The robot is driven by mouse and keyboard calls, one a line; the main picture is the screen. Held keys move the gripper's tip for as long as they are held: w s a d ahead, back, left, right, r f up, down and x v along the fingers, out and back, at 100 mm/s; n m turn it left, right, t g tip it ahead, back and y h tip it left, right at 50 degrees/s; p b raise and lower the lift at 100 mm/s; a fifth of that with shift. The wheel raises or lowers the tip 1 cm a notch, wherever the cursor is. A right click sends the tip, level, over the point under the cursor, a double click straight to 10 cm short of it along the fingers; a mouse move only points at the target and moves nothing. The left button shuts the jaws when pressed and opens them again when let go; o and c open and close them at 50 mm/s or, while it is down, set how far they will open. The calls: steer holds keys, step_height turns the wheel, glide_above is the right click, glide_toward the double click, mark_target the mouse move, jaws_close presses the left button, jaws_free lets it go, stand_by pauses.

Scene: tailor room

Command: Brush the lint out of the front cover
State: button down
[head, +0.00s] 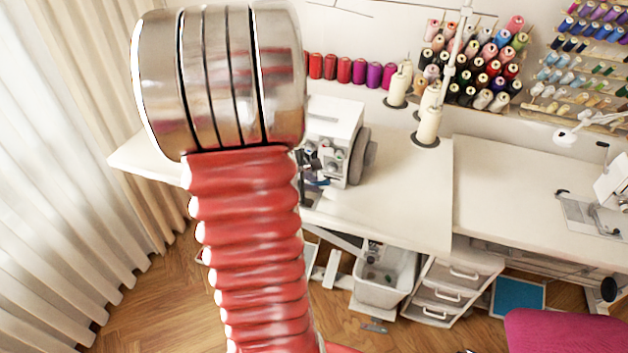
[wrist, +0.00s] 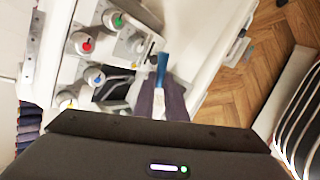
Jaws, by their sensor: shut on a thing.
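The white overlock machine (head: 335,130) stands on the white table in the head view, partly hidden by my arm. In the wrist view its tension dials (wrist: 92,75), marked red, green, blue and yellow, are at the left. My gripper (wrist: 161,98) is shut on a slim brush with a blue part (wrist: 162,68), which points away from the wrist between the two dark fingers. The brush's far end is blurred, close to the machine's metal parts. I cannot clearly make out the front cover or any lint, nor whether the brush touches the machine.
The white table (head: 400,205) has free room right of the machine. Thread cones (head: 428,125) stand behind it, with spool racks (head: 480,65) on the wall. A white bin (head: 383,283) and a drawer unit (head: 448,290) stand below. Curtains (head: 60,150) hang at left.

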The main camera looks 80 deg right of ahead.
steer(key=shift+w+d, duration=0.15)
steer(key=shift+w, duration=1.2)
steer(key=shift+w+d, duration=0.1)
steer(key=shift+w, duration=1.2)
steer(key=shift+s+d+r, duration=0.1)
steer(key=shift+d+r, duration=0.2)
steer(key=shift+r, duration=0.5)
steer(key=shift+w+d+r, duration=0.1)
steer(key=shift+d+r, duration=0.2)
steer(key=shift+r, duration=0.55)
steer(key=shift+s+d+r, duration=0.1)
steer(key=shift+d+r, duration=0.2)
steer(key=shift+r, duration=0.5)
